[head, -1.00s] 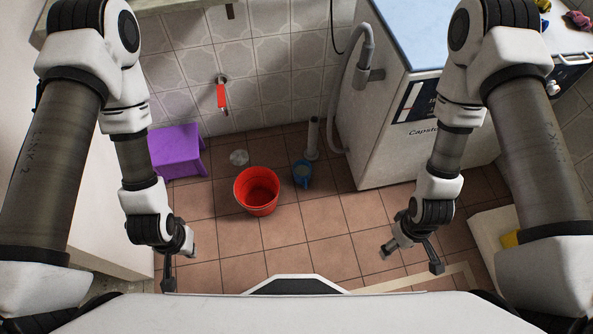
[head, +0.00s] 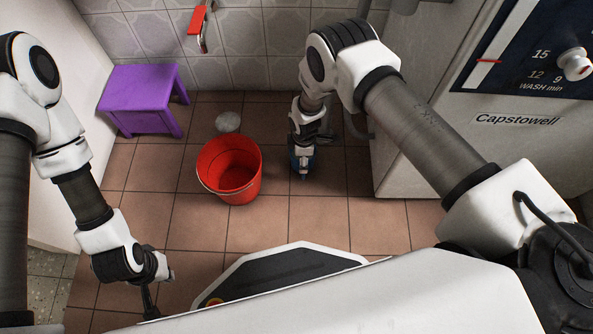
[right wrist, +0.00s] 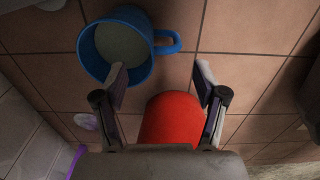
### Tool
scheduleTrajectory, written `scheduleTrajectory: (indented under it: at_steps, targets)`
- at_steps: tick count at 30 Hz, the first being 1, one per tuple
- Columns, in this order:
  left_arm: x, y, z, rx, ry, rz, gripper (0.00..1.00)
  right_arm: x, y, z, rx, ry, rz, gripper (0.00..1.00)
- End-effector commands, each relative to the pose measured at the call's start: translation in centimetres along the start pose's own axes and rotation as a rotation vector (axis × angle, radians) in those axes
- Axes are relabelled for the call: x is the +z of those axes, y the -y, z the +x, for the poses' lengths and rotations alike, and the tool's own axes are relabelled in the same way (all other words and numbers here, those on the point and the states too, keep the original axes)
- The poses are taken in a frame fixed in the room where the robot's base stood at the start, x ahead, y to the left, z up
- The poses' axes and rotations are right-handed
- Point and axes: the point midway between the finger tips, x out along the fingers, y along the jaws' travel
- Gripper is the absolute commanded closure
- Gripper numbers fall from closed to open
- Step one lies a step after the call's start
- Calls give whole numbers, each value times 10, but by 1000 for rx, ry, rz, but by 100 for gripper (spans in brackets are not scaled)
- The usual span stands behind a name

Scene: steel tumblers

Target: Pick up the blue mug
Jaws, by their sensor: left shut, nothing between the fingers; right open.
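The blue mug (right wrist: 122,42) is at the upper left of the right wrist view, seen from above with its pale inside showing. Its handle points right and lies ahead of the gap between my right fingers. My right gripper (right wrist: 162,80) is open and empty; its left finger overlaps the mug's near rim in the picture, and I cannot tell if it touches. In the head view my right gripper (head: 304,168) is over the mug and hides most of it. My left gripper (head: 148,300) is shut and empty at the lower left, away from the mug.
A red bucket (head: 229,170) stands on the tiled floor just left of the mug. A purple stool (head: 145,95) stands by the back wall, with a small pale object (head: 228,122) near the bucket. A white washing machine (head: 425,140) is on the right. The floor in front is clear.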

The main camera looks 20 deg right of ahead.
Motion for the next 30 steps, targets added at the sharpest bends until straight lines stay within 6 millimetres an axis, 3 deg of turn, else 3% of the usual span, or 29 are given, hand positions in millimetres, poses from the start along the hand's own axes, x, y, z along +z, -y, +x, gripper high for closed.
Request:
scheduleTrajectory:
  at_steps: [1,11,18,26,27,30]
  targets:
    - [0,0,24,0,-1,0,100,-1,5,26,-6,1,-4,29]
    - [-1,0,43,0,-2,0,100,0,10,61,-14,3,-4,29]
    - [-2,1,76,0,-5,-5,100,3,9,102,-14,3,-3,29]
    - [-3,1,77,-1,-7,-7,100,2,8,107,-14,3,-3,29]
    - [-3,1,77,-1,-7,-7,100,2,9,107,-14,3,-3,32]
    - [-3,1,77,-1,-7,-7,100,2,9,107,-14,3,-3,67]
